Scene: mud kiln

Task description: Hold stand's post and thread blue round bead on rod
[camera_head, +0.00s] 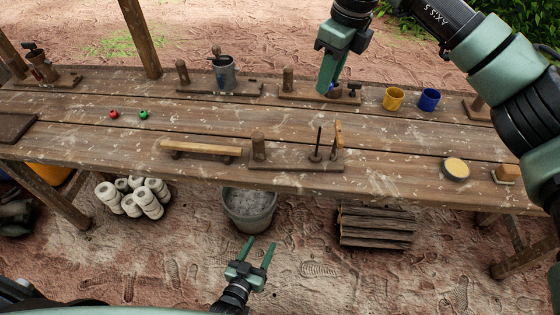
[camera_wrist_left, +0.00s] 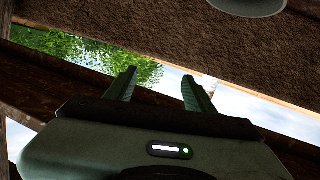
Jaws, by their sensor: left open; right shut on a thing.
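A wooden stand (camera_head: 285,165) sits at the table's front edge in the head view. Its short thick post (camera_head: 258,147) rises at the left and a thin dark upright rod (camera_head: 319,140) stands to the right. My right gripper (camera_head: 327,91) is shut on a small blue bead (camera_head: 332,87), mostly hidden by the fingers, over the back of the table beyond the rod. My left gripper (camera_head: 260,242) is open and empty, in front of the table and below the stand. Its open fingers also show in the left wrist view (camera_wrist_left: 160,86).
Red (camera_head: 114,114) and green (camera_head: 144,114) beads lie at the left. A wooden bar (camera_head: 201,149) is left of the stand. Other stands line the back, with yellow (camera_head: 393,99) and blue (camera_head: 428,99) cups at the right. A bucket (camera_head: 248,212) stands under the table.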

